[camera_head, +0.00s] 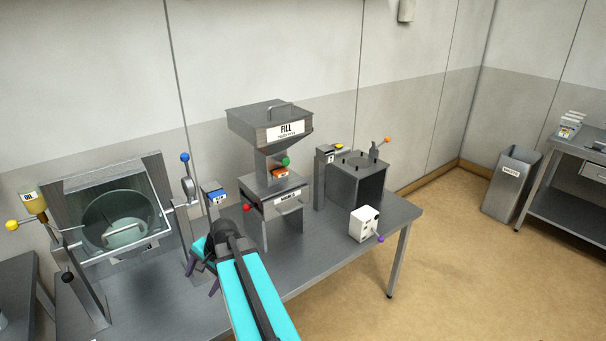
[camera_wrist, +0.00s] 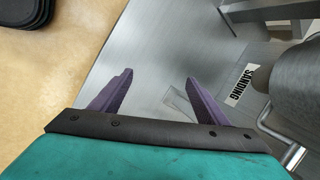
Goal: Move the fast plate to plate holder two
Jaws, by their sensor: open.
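I cannot tell which thing is the fast plate or plate holder two, as the small labels are unreadable. Candidates in the head view are a blue-topped labelled piece (camera_head: 216,195) left of the FILL machine, an orange piece (camera_head: 279,172) in that machine, and a yellow-marked piece (camera_head: 336,147) on the grey unit to its right. My gripper (camera_head: 202,277) is over the table's front left part, near the drum machine. In the wrist view its purple fingers (camera_wrist: 158,76) are apart with nothing between them.
The FILL machine (camera_head: 270,125) stands mid-table (camera_head: 315,255); the glass-fronted drum machine (camera_head: 120,215) is at left. A white box (camera_head: 363,224) with a purple knob sits near the right edge. A SANDING label (camera_wrist: 240,86) shows beside my gripper. A grey bin (camera_head: 510,185) stands at far right.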

